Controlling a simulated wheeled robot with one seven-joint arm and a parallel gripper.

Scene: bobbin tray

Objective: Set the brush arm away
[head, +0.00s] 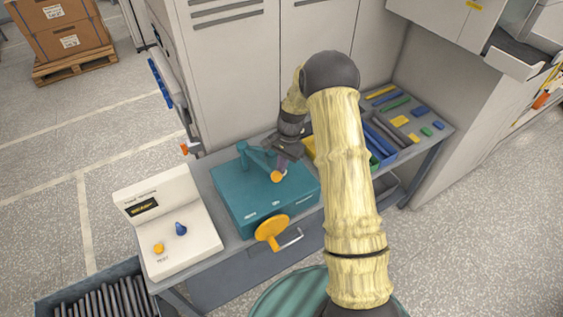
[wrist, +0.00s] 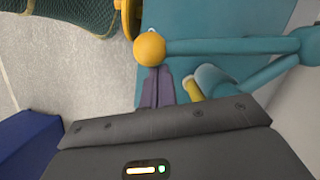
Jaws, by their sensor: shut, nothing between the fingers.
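The brush arm (head: 258,157) is a teal bar on the teal machine (head: 240,196), with an orange ball knob (head: 277,176) at its end. In the wrist view the arm (wrist: 235,46) runs from a pivot at the right to the orange ball (wrist: 150,49) at the left. My gripper (head: 282,166) is beside the ball, over the machine top. In the wrist view its purple fingers (wrist: 156,82) are shut together, empty, with their tips by the ball; whether they touch it I cannot tell. A yellow-ended teal piece (wrist: 193,89) is right of the fingers, partly hidden by my gripper.
An orange handwheel (head: 271,229) is on the machine's front. A white control box (head: 170,225) stands at the left of the table. A blue bin (head: 384,155) and several coloured parts lie at the right. Tall grey cabinets (head: 235,70) stand behind.

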